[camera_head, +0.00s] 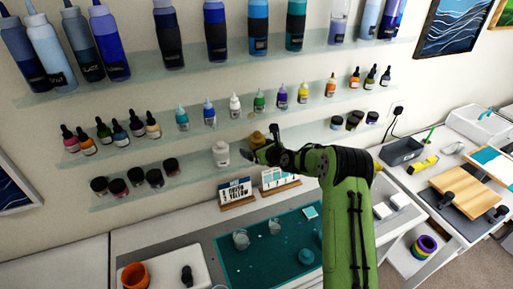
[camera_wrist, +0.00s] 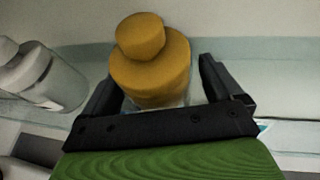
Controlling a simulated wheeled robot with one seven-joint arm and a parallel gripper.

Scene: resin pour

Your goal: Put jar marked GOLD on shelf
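A gold-yellow jar with a round lid (camera_wrist: 150,75) is in the middle of the wrist view; no GOLD marking can be read. It also shows in the head view (camera_head: 257,138), partly hidden behind my gripper (camera_head: 256,153). In the wrist view my gripper (camera_wrist: 160,82) has its two black fingers spread on either side of the jar, with a gap at the right finger. The jar appears to stand at the lowest glass shelf (camera_head: 190,176); its base is mostly hidden, so contact with the shelf cannot be told.
A white jar (camera_head: 220,153) stands close left of the gold jar, also in the wrist view (camera_wrist: 42,78). Dark jars (camera_head: 335,122) stand farther right on the shelf. Small bottles line the shelf above. Card stands (camera_head: 236,192) and a teal mat (camera_head: 255,262) are below.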

